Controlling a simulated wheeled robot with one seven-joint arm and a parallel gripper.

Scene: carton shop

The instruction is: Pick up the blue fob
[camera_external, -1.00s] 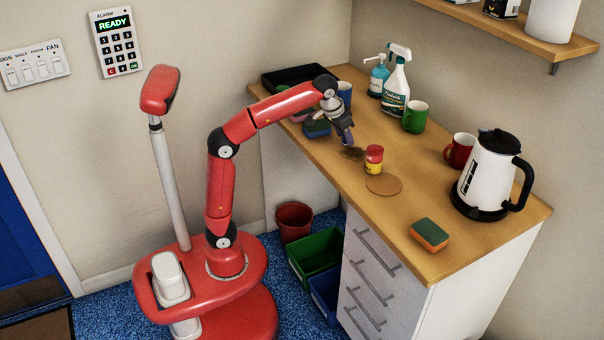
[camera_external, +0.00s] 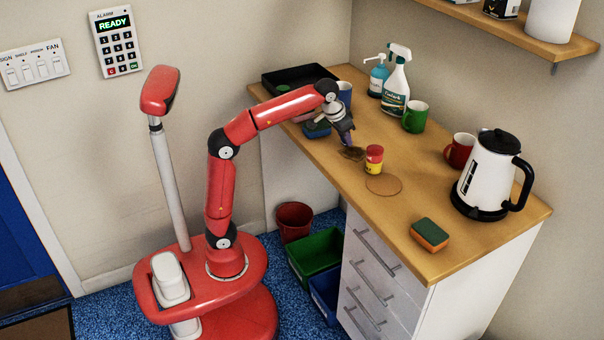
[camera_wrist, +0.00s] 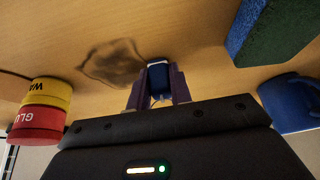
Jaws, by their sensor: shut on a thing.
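The blue fob (camera_wrist: 158,78) shows in the wrist view as a small dark blue block with a pale edge. It stands between the two purple fingers of my gripper (camera_wrist: 158,86), which are shut on it. In the external view my gripper (camera_external: 347,141) points down at the counter, close to a brown stain. The fob cannot be made out there, hidden by the fingers or too small. I cannot tell whether the fob still touches the counter (camera_external: 425,190).
A red and yellow pot (camera_external: 374,160) stands close to the right of my gripper. A blue and green sponge (camera_wrist: 270,35) and a blue mug (camera_wrist: 290,103) are nearby. A green mug (camera_external: 415,117), a spray bottle (camera_external: 396,90) and a kettle (camera_external: 487,175) stand farther off.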

